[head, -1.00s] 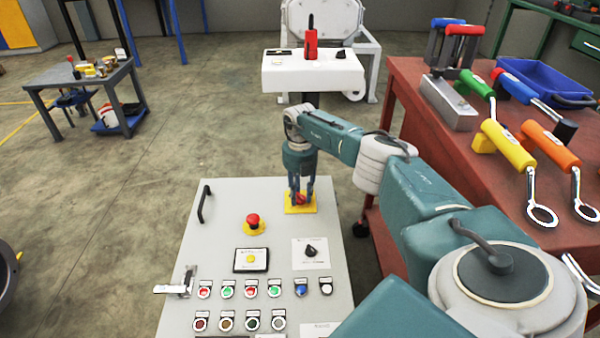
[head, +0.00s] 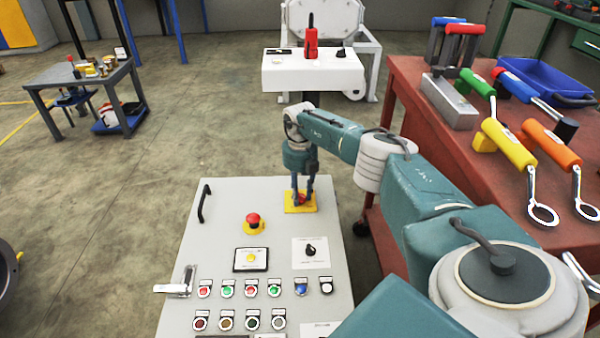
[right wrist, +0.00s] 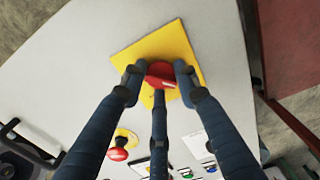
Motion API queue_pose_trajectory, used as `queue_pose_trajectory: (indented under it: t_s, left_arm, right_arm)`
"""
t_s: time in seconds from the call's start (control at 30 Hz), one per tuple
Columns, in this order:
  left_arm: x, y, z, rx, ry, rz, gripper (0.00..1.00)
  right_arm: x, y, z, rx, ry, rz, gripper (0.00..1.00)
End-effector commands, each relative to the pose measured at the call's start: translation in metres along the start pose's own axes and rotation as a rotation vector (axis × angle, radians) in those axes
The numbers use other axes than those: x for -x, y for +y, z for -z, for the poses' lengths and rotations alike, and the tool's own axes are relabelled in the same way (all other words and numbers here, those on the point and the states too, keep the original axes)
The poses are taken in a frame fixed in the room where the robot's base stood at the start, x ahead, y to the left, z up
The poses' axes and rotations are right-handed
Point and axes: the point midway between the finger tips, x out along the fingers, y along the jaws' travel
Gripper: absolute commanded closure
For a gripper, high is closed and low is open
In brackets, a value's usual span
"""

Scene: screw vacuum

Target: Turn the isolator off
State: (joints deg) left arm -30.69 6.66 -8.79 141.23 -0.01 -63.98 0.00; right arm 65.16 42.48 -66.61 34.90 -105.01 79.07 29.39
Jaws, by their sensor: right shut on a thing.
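The isolator is a red rotary knob on a yellow square plate (head: 291,208) near the far right corner of the grey control panel (head: 222,222). My right gripper (head: 303,200) reaches down onto it from above and mostly hides the knob in the head view. In the right wrist view the gripper's fingers (right wrist: 160,78) are closed around the red knob (right wrist: 160,70), with the yellow plate (right wrist: 183,45) behind it. The knob's exact angle is hard to read. My left gripper is not in view.
A red emergency button (head: 253,219) sits left of the isolator, and a black selector (head: 310,250) sits nearer. Rows of coloured buttons (head: 250,289) fill the near part. A red table (head: 405,100) with coloured-handled tools stands at right. A white box (head: 290,75) stands beyond.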

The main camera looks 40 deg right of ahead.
Motion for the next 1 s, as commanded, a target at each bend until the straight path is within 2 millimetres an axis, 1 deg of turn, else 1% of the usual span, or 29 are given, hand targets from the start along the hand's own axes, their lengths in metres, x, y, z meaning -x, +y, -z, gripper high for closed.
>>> queue_pose_trajectory:
  t_s: [0.03, 0.07, 0.1, 0.17, 0.43, 0.57, 0.67, 0.9, 1.0]
  left_arm:
    - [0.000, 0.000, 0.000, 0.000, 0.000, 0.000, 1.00]
    - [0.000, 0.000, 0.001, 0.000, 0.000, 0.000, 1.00]
    - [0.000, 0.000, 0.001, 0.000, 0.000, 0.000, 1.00]
    - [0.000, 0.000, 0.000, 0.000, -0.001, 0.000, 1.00]
    - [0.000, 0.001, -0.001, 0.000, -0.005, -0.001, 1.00]
    - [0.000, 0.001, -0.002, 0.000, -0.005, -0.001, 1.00]
    - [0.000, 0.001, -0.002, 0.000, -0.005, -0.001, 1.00]
    - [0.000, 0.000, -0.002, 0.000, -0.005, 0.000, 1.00]
    - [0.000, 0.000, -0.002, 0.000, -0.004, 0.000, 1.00]
  right_arm:
    - [0.004, -0.005, -0.008, -0.006, -0.023, 0.002, 0.96]
    - [0.004, -0.005, -0.008, -0.006, -0.023, 0.002, 0.96]
    - [0.004, -0.005, -0.008, -0.006, -0.023, 0.002, 0.64]
    - [0.004, -0.005, -0.008, -0.006, -0.022, 0.002, 0.52]
    - [0.003, -0.002, -0.005, -0.002, -0.014, 0.001, 0.51]
    - [0.010, -0.002, -0.005, -0.001, -0.014, 0.000, 0.51]
    - [0.026, -0.002, -0.005, -0.002, -0.016, -0.001, 0.51]
    - [0.078, -0.003, -0.005, -0.002, -0.018, -0.002, 0.51]
    - [0.096, -0.003, -0.005, -0.005, -0.018, -0.001, 0.51]
